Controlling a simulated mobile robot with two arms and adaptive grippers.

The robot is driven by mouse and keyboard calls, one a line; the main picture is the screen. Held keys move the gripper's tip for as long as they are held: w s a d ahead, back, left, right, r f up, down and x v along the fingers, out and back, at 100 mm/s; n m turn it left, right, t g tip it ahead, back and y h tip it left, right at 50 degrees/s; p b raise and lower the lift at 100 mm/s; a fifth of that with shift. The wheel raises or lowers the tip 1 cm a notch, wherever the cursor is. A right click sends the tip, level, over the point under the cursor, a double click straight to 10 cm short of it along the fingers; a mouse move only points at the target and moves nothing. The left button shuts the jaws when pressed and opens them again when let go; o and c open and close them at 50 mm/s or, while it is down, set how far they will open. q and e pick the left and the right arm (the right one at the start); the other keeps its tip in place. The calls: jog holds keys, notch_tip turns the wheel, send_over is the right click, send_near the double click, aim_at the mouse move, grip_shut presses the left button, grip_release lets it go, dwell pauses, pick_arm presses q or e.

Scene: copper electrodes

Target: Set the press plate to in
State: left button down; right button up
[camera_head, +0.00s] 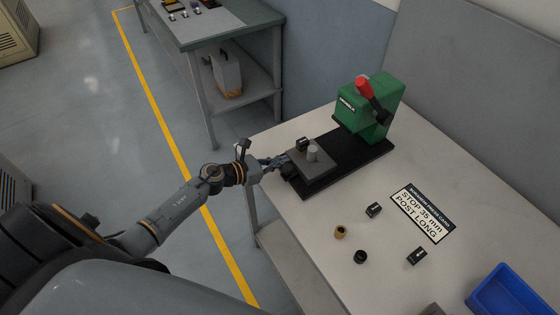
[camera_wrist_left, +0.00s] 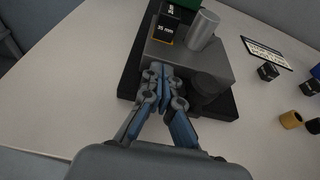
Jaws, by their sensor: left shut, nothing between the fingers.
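The press (camera_head: 368,108) is green with a red-tipped lever and stands on a long black base (camera_head: 352,160). The grey press plate (camera_head: 318,169) sits near the front end of that base, apart from the green body. It carries a light metal post (camera_head: 312,153) and a small black block (camera_head: 302,144), which reads 35 mm in the left wrist view (camera_wrist_left: 167,32). My left gripper (camera_head: 280,162) is shut and empty at the plate's near edge. In the left wrist view its fingertips (camera_wrist_left: 160,72) are against or just short of the plate's front face, beside a dark round knob (camera_wrist_left: 208,88); contact is unclear.
A sign (camera_head: 421,212) reads STOP 35 mm, POST LONG. Small black blocks (camera_head: 374,210) (camera_head: 416,256), a brass ring (camera_head: 341,232) and a black ring (camera_head: 360,257) lie on the pale table. A blue bin (camera_head: 508,292) is at the lower right. Another bench (camera_head: 215,30) stands behind.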

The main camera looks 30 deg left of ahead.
aim_at(319, 143)
pick_arm(q)
jog(key=w+d+b, duration=0.1)
jog(key=w+d, duration=0.1)
jog(key=w, duration=0.2)
jog(key=w+d+b, duration=0.1)
jog(key=w+d, duration=0.1)
jog(key=w, duration=0.2)
jog(key=w+d+b, duration=0.1)
jog(key=w+d, duration=0.2)
jog(key=shift+w+f+b, duration=0.1)
jog(key=shift+w+b, duration=0.25)
jog(key=shift+w, duration=0.05)
jog(key=shift+w+d, duration=0.15)
jog(key=shift+w, duration=0.2)
jog(key=shift+r, duration=0.3)
jog(key=shift+r, duration=0.1)
